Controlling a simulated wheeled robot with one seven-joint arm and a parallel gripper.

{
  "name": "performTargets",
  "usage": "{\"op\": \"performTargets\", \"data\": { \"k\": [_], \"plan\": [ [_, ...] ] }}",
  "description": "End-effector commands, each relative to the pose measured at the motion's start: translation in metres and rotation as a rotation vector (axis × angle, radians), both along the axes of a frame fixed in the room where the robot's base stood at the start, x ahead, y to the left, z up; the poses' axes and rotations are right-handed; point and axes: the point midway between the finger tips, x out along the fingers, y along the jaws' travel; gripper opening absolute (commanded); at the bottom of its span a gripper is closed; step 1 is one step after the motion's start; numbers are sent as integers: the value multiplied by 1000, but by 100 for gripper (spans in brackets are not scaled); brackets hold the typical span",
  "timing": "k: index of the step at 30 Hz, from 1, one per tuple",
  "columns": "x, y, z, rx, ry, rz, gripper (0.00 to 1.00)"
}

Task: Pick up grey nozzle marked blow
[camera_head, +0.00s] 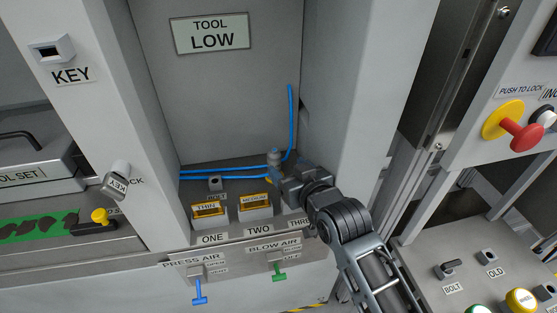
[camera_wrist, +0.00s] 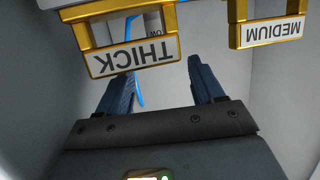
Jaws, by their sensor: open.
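A small grey upright piece (camera_head: 274,156), which looks like the nozzle, stands at the back of the recess beside the blue hose (camera_head: 290,110). Any marking on it is too small to read in the head view. My gripper (camera_head: 279,176) is low in the recess, just in front of that piece and partly covering it. In the wrist view my gripper (camera_wrist: 163,78) has its two fingers apart with nothing held between them. A length of blue hose (camera_wrist: 138,92) shows beside the left finger.
Yellow-framed holders marked THIN (camera_head: 209,209) and MEDIUM (camera_head: 255,208) stand at the front of the recess. The THICK holder (camera_wrist: 134,52) is close ahead in the wrist view. The recess side wall (camera_head: 370,100) is right of my gripper. Blue (camera_head: 199,289) and green (camera_head: 279,272) valve handles are below.

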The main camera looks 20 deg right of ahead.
Motion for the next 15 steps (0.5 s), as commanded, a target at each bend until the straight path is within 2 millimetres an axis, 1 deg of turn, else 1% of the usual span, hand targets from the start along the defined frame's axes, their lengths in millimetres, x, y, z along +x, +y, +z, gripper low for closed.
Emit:
{"op": "performTargets", "data": {
  "k": [11,15],
  "plan": [
    [35,1,-10,-3,2,1,67],
    [54,2,-14,-3,2,1,67]
  ]
}}
